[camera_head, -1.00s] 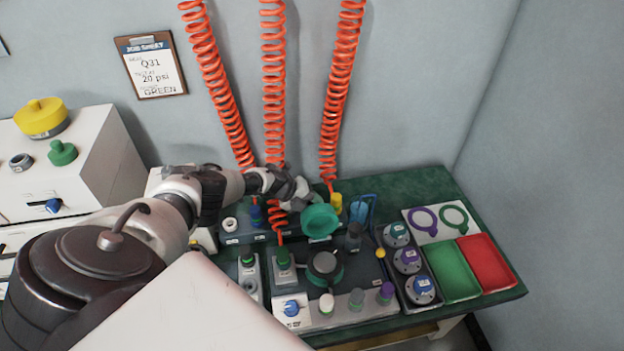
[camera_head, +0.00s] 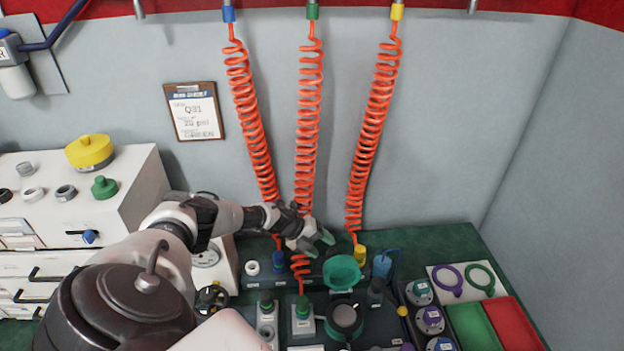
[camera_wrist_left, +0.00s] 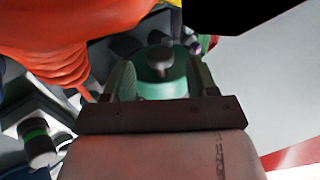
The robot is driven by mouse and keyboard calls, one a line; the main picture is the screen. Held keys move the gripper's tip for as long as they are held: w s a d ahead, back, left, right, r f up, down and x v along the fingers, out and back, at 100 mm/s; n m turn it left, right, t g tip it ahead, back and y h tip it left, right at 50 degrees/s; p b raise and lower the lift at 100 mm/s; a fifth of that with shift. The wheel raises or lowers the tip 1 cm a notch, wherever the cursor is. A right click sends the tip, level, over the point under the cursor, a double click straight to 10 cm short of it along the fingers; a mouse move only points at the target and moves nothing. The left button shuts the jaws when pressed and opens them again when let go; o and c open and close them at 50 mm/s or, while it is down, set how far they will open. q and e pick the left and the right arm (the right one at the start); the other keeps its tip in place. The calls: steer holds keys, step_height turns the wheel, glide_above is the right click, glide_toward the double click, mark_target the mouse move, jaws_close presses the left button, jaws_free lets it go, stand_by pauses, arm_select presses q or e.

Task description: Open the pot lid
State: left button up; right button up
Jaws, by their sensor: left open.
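A round teal lid-like piece (camera_head: 343,272) stands tilted up at the back of the bench in the head view. A dark round pot (camera_head: 344,318) with a teal base sits just in front of it; the join between them is not clear. My left gripper (camera_head: 319,242) is open and empty, just above and behind the teal piece, with a small gap. In the left wrist view, the teal piece (camera_wrist_left: 165,86) with a dark knob (camera_wrist_left: 159,58) shows beyond and between the fingers of my left gripper (camera_wrist_left: 160,80). My right gripper is not in view.
Orange coiled hoses (camera_head: 306,120) hang close beside and behind my left gripper. A yellow fitting (camera_head: 360,255) and a blue item (camera_head: 382,265) stand right of the lid. Green and red trays (camera_head: 516,322) lie at the right. Free green bench (camera_head: 440,245) shows at the back right.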

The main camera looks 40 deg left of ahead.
arm_select(q)
steer(key=v, duration=0.4)
steer(key=shift+s, duration=0.1)
stand_by(0.5)
